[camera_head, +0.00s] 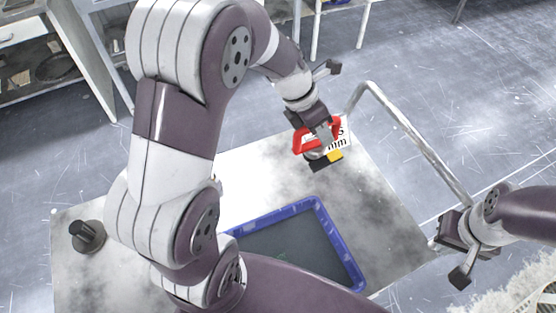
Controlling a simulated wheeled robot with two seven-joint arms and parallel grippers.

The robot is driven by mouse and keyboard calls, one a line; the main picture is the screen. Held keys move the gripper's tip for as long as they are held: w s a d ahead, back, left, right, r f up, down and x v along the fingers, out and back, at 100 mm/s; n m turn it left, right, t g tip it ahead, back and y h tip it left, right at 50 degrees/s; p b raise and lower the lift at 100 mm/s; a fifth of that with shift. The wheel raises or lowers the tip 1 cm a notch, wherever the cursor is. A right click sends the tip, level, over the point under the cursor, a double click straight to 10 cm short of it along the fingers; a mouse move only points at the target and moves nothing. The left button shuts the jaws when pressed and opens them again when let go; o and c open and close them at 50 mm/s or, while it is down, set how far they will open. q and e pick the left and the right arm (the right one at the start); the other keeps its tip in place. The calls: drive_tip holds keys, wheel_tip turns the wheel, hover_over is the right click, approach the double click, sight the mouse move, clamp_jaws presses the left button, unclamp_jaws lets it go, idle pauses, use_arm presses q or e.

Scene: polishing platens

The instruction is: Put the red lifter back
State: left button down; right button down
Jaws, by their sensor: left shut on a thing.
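The red lifter (301,143) is at the far side of the metal table, with a red handle. My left gripper (323,133) is shut on the handle from above. Below the handle are a dark part and a yellow block (334,157). I cannot tell whether the lifter touches the surface beneath it. A white label (341,138) with black letters, "mm" among them, shows just behind, partly hidden by the gripper. My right gripper (442,238) is at the right edge of the table, away from the lifter; its fingers are too unclear to judge.
A blue-rimmed tray (337,243) with a dark inside lies mid-table, partly hidden by my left arm. A black knob (88,236) stands at the left. A bent metal rail (417,140) runs along the far right. Bare table lies between tray and lifter.

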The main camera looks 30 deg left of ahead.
use_arm(q)
drive_tip(key=s+a+f, duration=0.1)
drive_tip(key=a+f, duration=0.2)
drive_tip(key=s+a+f+b, duration=0.1)
drive_tip(key=a+f, duration=0.2)
drive_tip(key=s+a+f+b, duration=0.1)
drive_tip(key=a+f, duration=0.3)
drive_tip(key=shift+s, duration=0.35)
drive_tip(key=shift+w+f, duration=0.1)
drive_tip(key=shift+f, duration=0.05)
drive_tip(key=c, duration=0.9)
unclamp_jaws()
drive_tip(key=shift+f, duration=0.15)
drive_tip(key=shift+d, duration=0.1)
